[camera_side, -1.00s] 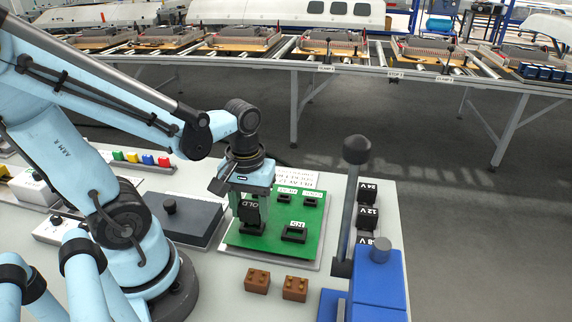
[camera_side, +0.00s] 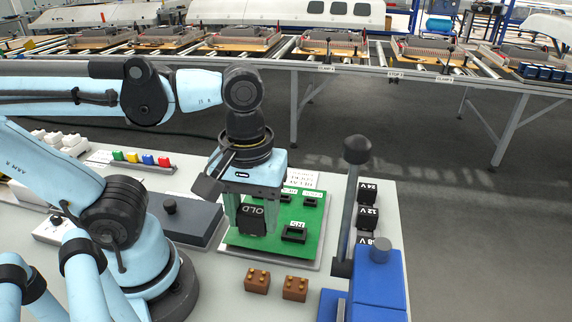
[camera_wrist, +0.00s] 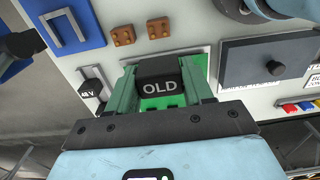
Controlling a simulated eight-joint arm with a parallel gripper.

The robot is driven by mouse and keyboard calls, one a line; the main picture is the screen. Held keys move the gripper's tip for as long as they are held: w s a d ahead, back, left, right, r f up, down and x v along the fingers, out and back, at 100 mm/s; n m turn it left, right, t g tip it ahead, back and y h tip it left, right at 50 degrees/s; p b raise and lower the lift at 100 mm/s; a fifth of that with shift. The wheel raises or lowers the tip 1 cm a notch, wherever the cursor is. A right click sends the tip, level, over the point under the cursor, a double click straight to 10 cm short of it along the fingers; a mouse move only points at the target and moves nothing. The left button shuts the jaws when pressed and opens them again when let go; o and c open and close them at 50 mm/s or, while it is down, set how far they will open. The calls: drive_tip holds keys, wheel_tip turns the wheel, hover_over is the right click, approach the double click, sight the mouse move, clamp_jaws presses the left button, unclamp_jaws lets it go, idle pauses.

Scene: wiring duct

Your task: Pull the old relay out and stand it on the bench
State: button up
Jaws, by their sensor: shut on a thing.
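The old relay (camera_side: 252,221) is a black block with a white OLD label, also seen in the wrist view (camera_wrist: 160,88). My gripper (camera_side: 258,224) is shut on it, one finger on each side. The relay appears raised off the green board (camera_side: 303,250), label facing the side camera. The board around it hides behind the relay and fingers, so the spot directly beneath cannot be seen. A black socket (camera_side: 294,233) stays on the board, to the right of the relay.
Two brown blocks (camera_side: 257,281) lie on the grey bench (camera_side: 215,285) in front of the board. A tall dark lever (camera_side: 350,205) and a blue box (camera_side: 377,275) stand to the right. A dark grey box with a knob (camera_side: 185,218) is left of the board.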

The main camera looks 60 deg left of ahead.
sight(253, 212)
drive_tip(key=shift+s+d+r, duration=0.1)
drive_tip(key=shift+d+r, duration=0.05)
drive_tip(key=shift+d, duration=0.05)
idle(0.4)
drive_tip(key=shift+r, duration=1.95)
